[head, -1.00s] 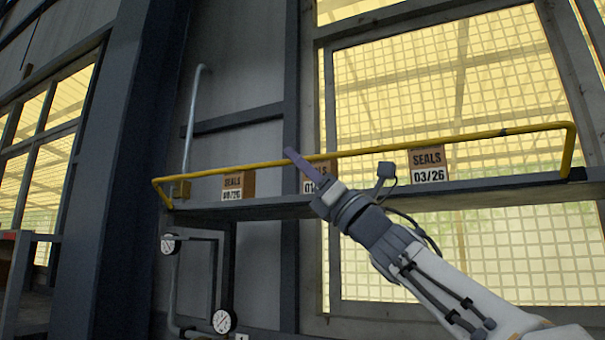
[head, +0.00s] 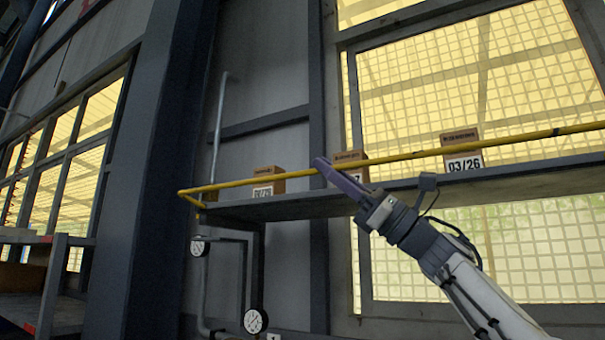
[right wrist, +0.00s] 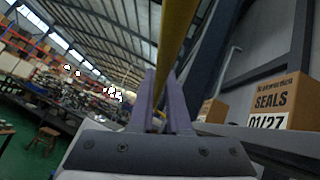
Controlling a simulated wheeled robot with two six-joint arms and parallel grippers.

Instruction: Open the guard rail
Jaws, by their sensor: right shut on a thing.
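The yellow guard rail (head: 445,152) runs along the front of a shelf (head: 335,204) in the head view. It crosses in front of the boxes, and its right end is out of the picture. My right gripper (head: 321,165) is shut on the rail left of its visible middle. In the right wrist view the rail (right wrist: 178,32) passes between the purple fingers of the gripper (right wrist: 165,80). The left end of the rail bends back toward the shelf. My left gripper is not in view.
Cardboard boxes stand on the shelf: one at right (head: 461,162), one behind my gripper (head: 349,157) and one at left (head: 269,172). A grey pipe (head: 218,120) rises behind the shelf. Gauges (head: 256,321) hang below it. A rack (head: 60,280) stands at far left.

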